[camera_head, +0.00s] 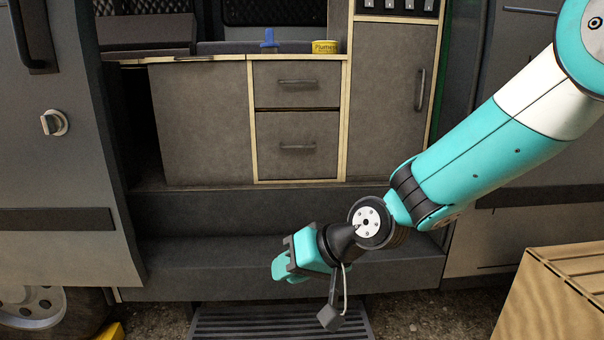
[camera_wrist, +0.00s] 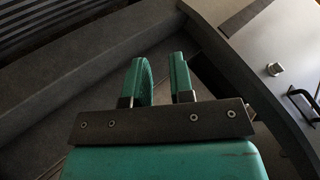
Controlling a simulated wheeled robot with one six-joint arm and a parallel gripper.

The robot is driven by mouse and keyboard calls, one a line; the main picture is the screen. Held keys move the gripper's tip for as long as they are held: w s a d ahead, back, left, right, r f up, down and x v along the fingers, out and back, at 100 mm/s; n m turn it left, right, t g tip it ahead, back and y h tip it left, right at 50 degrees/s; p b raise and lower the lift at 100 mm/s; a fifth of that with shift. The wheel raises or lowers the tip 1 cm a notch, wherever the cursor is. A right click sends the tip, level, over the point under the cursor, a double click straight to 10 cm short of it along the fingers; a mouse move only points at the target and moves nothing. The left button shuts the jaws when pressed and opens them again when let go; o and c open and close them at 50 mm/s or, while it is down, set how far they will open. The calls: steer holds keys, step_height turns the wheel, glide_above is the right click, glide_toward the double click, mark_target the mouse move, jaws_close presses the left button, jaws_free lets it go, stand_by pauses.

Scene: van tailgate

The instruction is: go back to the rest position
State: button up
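My gripper (camera_head: 281,268) hangs in front of the van's side steps in the head view, at the end of my teal and white arm. In the wrist view my gripper (camera_wrist: 161,80) shows two teal fingers standing apart with a gap between them. Nothing is between the fingers. The gripper is clear of the drawers and the counter.
The van's cabinet has two drawers (camera_head: 297,82) and a tall door (camera_head: 391,95). A yellow tin (camera_head: 325,47) and a small blue thing (camera_head: 269,39) stand on the counter. A slatted step (camera_head: 281,323) lies below. A wooden crate (camera_head: 548,300) stands at lower right.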

steer(key=s+d+r+n+g+h, duration=0.2)
steer(key=s+d+r+h, duration=0.1)
steer(key=s+d, duration=0.7)
steer(key=s+d+r+n+g+h, duration=0.15)
steer(key=s+d+r, duration=0.25)
steer(key=s+d, duration=0.55)
step_height(320, 180, up, 36)
steer(key=s+a+p, duration=0.2)
steer(key=p, duration=3.4)
steer(key=shift+a+r+p, duration=0.2)
steer(key=shift+a+p, duration=0.1)
steer(key=shift+m+h, duration=0.25)
